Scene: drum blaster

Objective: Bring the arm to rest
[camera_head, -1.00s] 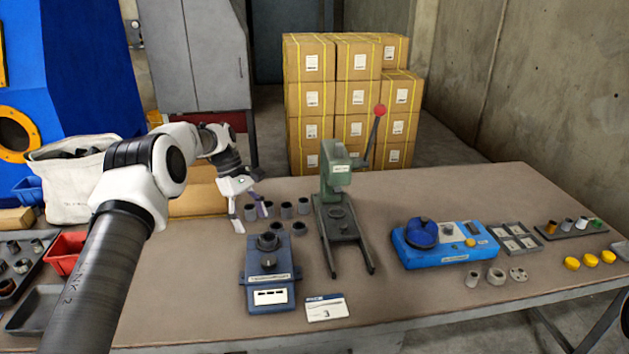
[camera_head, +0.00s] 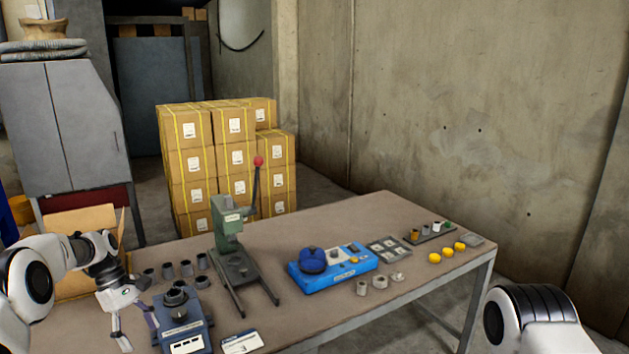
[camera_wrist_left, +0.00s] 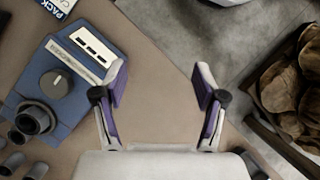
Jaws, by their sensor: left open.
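My left gripper (camera_head: 137,328) is open and empty, left of the blue-grey fixture (camera_head: 182,325) in the head view. In the left wrist view its two purple-padded fingers (camera_wrist_left: 160,84) stand wide apart with bare tabletop and floor behind them. The fixture (camera_wrist_left: 62,92), with its dark round knob and white label, lies to the left of the fingers there. My left arm (camera_head: 40,275) comes in from the left edge. Part of my right arm (camera_head: 530,322) shows at the lower right; its gripper is out of view.
The table (camera_head: 330,225) carries a green lever press (camera_head: 230,235), a blue device (camera_head: 335,270), several grey cups (camera_head: 186,268) and yellow caps (camera_head: 447,252). Stacked cartons (camera_head: 225,160) stand behind. A wooden crate holding crumpled brown material (camera_wrist_left: 288,95) is right of the table edge in the wrist view.

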